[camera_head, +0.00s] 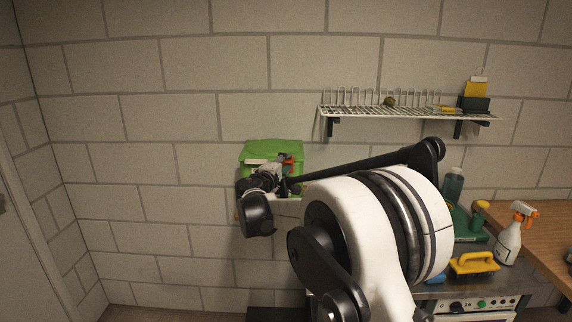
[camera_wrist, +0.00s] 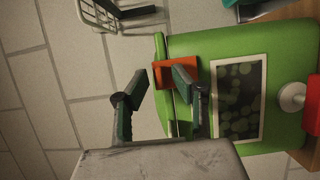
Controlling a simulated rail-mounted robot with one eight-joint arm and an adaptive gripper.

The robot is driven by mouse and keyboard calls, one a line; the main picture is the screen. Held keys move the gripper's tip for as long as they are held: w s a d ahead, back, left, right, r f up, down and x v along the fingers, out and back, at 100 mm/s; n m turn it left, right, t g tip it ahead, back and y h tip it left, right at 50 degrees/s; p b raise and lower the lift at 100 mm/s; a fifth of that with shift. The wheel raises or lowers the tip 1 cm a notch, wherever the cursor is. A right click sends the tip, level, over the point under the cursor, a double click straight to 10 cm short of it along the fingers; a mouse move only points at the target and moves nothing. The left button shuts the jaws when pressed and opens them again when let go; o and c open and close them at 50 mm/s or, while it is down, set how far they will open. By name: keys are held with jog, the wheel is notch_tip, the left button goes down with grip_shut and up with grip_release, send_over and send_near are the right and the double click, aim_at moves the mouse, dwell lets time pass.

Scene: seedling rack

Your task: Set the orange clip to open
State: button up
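The orange clip (camera_wrist: 162,74) sits at the left edge of a green bag-like object (camera_wrist: 220,50) in the wrist view. My gripper (camera_wrist: 160,76) is open in front of it. One finger is left of the clip and apart from it; the other overlaps part of it, and I cannot tell whether they touch. In the head view, the green object (camera_head: 262,148) is against the wall, and my gripper and arm hide much of it. An orange-red bit (camera_head: 298,160) shows there beside my gripper. The clip's current setting is not clear.
In the wrist view, the green object has a framed window (camera_wrist: 238,98), a white knob (camera_wrist: 292,96) and a red thing (camera_wrist: 313,102) beside it. In the head view, a wire shelf (camera_head: 350,110), a spray bottle (camera_head: 508,242) and a yellow-handled tool (camera_head: 475,264) are at right.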

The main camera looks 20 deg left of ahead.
grip_shut()
